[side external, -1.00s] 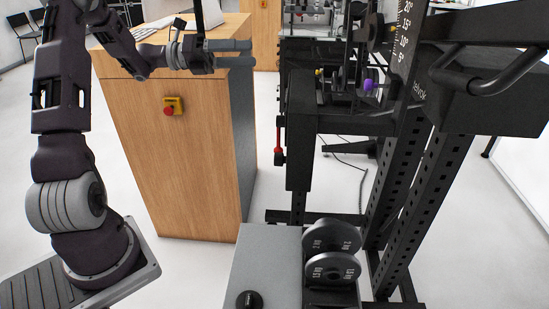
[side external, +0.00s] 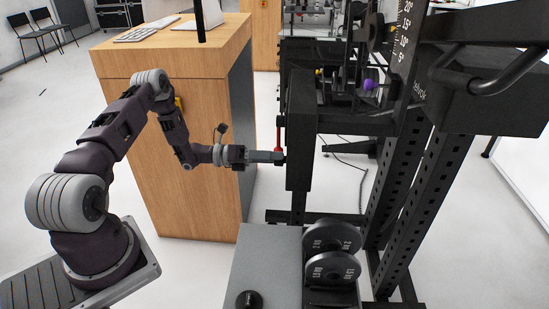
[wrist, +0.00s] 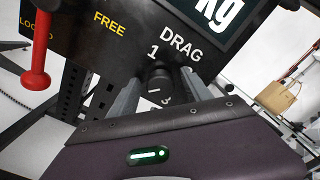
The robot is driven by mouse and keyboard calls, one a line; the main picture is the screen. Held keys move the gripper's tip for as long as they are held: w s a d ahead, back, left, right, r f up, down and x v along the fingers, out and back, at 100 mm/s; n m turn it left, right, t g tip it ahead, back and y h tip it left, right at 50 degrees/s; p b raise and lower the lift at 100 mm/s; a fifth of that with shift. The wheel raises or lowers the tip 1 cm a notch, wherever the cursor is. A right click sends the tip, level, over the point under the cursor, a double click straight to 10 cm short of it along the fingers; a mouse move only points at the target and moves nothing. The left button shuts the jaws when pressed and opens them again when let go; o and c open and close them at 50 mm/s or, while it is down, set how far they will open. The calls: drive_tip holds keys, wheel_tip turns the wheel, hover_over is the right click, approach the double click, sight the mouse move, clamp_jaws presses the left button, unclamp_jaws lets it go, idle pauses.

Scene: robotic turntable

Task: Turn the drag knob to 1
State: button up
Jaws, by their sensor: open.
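The drag knob (wrist: 158,74) is a small black knob under the white word DRAG in the wrist view. A white 1 is printed just above it and a 3 shows below it. My gripper (wrist: 162,79) is open, with one finger on each side of the knob; I cannot tell whether either finger touches it. In the side view my gripper (side external: 277,157) reaches to the left face of the black upright housing (side external: 301,130). The knob is hidden there by my fingers. Which number the knob points at is not clear.
A red-handled lever (wrist: 36,58) hangs left of the knob, near the words LOCKED and FREE; it shows above my gripper in the side view (side external: 278,136). A kg display (wrist: 215,14) is above. A wooden cabinet (side external: 165,130) stands behind my arm. Weight plates (side external: 331,266) sit below.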

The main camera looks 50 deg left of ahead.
clamp_jaws()
drive_tip(key=shift+m, duration=0.3)
drive_tip(key=m, duration=0.3)
drive_tip(key=shift+m, duration=0.3)
drive_tip(key=m, duration=0.4)
drive_tip(key=shift+s+d, duration=0.1)
drive_tip(key=m, duration=0.5)
drive_tip(key=shift+s+d+m, duration=0.1)
drive_tip(key=shift+m, duration=2.1)
